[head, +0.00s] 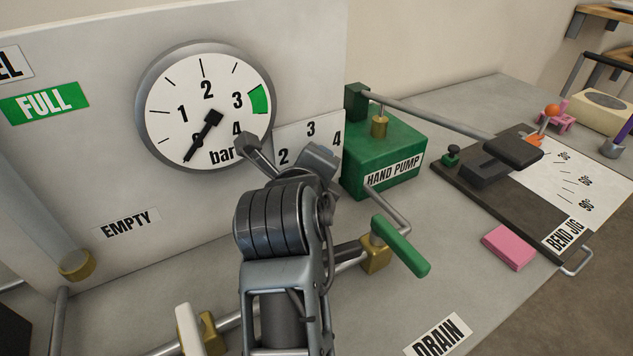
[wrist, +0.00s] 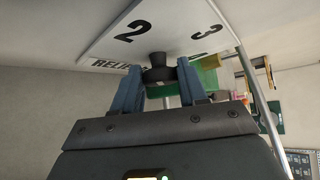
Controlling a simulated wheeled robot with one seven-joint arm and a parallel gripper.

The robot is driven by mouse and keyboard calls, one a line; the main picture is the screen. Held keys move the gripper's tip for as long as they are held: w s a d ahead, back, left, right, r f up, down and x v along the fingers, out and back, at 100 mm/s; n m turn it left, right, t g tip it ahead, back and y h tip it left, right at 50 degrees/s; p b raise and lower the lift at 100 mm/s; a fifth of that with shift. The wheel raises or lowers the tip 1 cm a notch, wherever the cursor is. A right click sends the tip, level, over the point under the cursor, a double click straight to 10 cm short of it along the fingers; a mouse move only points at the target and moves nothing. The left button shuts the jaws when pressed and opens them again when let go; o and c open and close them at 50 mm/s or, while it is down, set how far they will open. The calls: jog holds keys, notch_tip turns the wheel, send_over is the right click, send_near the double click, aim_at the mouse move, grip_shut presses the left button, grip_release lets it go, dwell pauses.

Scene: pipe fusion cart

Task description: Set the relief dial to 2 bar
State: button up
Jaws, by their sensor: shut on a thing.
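The relief dial's white plate (head: 290,136) stands right of the round gauge in the head view, with 2, 3 and 4 showing. The wrist view shows the plate (wrist: 178,30) from below, with 2, 3 and part of the word RELIEF. Its dark knob (wrist: 157,72) sits between the two blue-grey fingers of my gripper (wrist: 158,82), which is shut on it. In the head view my gripper (head: 320,157) and arm cover the knob and the lower plate. I cannot tell which number the knob points at.
The pressure gauge (head: 205,106) has its needle at the low end, near 0. The green hand pump (head: 385,155) stands just right of the dial. A green-handled valve (head: 400,246) and a white-handled one (head: 190,330) lie low beside my arm. The bend jig (head: 480,190) is farther right.

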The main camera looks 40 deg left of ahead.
jog(key=shift+f+n+t+b, duration=0.15)
jog(key=shift+n+t+b, duration=0.2)
jog(key=shift+b, duration=0.35)
jog(key=o, duration=1)
jog(key=shift+o, duration=0.2)
jog(key=b+v, duration=0.1)
jog(key=v, duration=0.7)
